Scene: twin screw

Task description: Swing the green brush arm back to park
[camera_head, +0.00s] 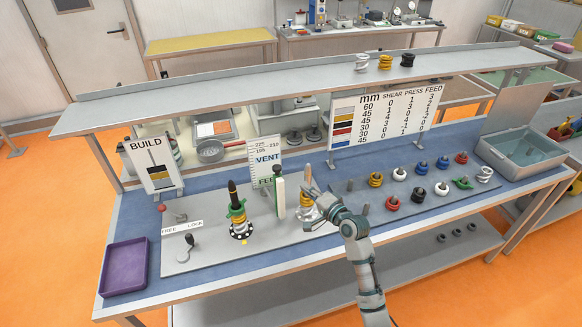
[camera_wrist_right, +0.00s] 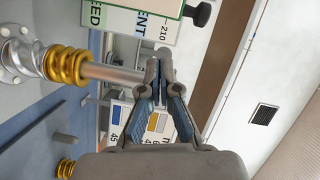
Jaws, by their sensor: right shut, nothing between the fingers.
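A green piece (camera_head: 237,211) sits around the left post (camera_head: 233,190), above white and gold rings; I cannot tell whether it is the brush arm. A white-and-green upright panel with a black knob (camera_head: 279,196) stands between the two posts; its edge and knob also show in the right wrist view (camera_wrist_right: 200,14). My right gripper (camera_head: 307,181) is shut and empty at the right post. In the right wrist view its fingertips (camera_wrist_right: 160,62) are close to the end of the metal post (camera_wrist_right: 118,74), which carries gold and silver rings (camera_wrist_right: 66,65). My left gripper is out of view.
A grey board (camera_head: 200,262) holds both posts and a small crank (camera_head: 190,243) by a FREE/LOCK label. A purple tray (camera_head: 125,266) lies at the left. A shelf (camera_head: 300,82) runs above.

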